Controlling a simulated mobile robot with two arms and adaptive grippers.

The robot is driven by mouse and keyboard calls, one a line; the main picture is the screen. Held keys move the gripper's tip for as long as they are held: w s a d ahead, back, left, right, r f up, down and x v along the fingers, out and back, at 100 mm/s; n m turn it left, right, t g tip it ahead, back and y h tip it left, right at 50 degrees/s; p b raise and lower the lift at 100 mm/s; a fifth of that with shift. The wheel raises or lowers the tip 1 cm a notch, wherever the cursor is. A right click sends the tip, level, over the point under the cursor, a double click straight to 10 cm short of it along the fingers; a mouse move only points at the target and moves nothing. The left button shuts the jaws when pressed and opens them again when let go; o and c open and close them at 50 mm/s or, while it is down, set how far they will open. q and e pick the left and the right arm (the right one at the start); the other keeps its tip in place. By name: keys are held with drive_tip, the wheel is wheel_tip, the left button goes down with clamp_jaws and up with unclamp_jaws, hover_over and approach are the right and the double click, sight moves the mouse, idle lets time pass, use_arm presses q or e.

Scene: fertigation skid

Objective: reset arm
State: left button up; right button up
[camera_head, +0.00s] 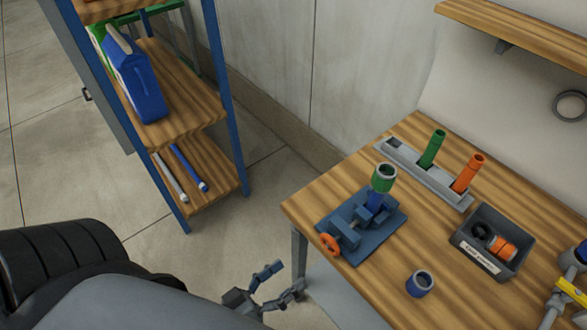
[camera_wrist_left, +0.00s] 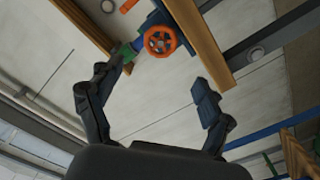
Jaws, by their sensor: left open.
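My left gripper (camera_head: 283,281) is low in the head view, off the near left side of the wooden workbench (camera_head: 300,208). Its two fingers are spread and nothing is between them. In the left wrist view the open fingers (camera_wrist_left: 164,72) stand apart at left and right. The orange handwheel (camera_wrist_left: 160,40) of the vise shows beyond them, with the bench's wooden edge to its right.
On the bench are a blue vise (camera_head: 350,230) holding a blue pipe with a green collar (camera_head: 384,178), a grey rack (camera_head: 405,160) with green and orange pipes, a dark bin (camera_head: 462,240) and a blue ring (camera_head: 420,284). A shelf unit (camera_head: 170,95) stands left; open floor lies between.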

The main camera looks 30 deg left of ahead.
use_arm(q)
drive_tip(key=s+a+f+m+g+y, duration=0.1)
drive_tip(key=a+f+g, duration=0.15)
drive_tip(key=f, duration=0.75)
drive_tip(key=s+a+f+m+g+y, duration=0.2)
drive_tip(key=f+g, duration=0.1)
drive_tip(key=f, duration=0.7)
drive_tip(key=s+a+f+m+g+y, duration=0.1)
drive_tip(key=a+f+g, duration=0.15)
drive_tip(key=f, duration=0.75)
drive_tip(key=s+f+m+g+y, duration=0.1)
drive_tip(key=s+f+g+y, duration=0.1)
drive_tip(key=s+f+g, duration=0.6)
drive_tip(key=s+f, duration=0.6)
drive_tip(key=s, duration=0.2)
drive_tip(key=shift+a+f, duration=0.25)
drive_tip(key=shift+f, duration=0.1)
